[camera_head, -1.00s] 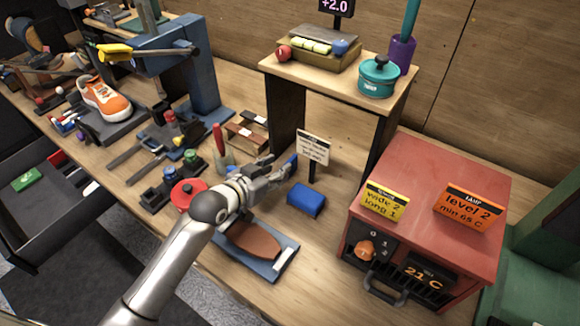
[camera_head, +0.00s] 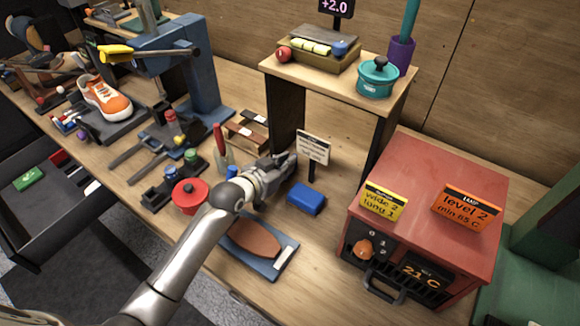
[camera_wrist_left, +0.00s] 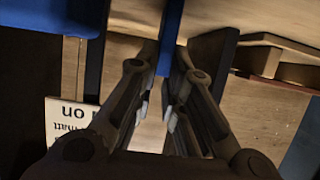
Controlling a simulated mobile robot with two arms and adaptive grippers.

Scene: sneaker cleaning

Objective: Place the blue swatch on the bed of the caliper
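A blue strip, which I take as the blue swatch (camera_wrist_left: 171,38), stands edge-on between the fingertips of my left gripper (camera_wrist_left: 168,85) in the left wrist view. The fingers appear closed on it. In the head view the left gripper (camera_head: 287,160) is above the table, beside the sign and behind the blue block, and the swatch is hidden there. A dark tool with two long jaws, which looks like the caliper (camera_head: 158,141), lies to the left of the gripper. Its bed is too small to make out. My right gripper is out of view.
A red pot (camera_head: 190,196), a blue tray (camera_head: 283,262) with a brown sole and a blue block (camera_head: 306,198) lie near my left arm. A small sign (camera_head: 313,147), a raised shelf (camera_head: 335,85) and a red oven (camera_head: 440,190) stand to the right.

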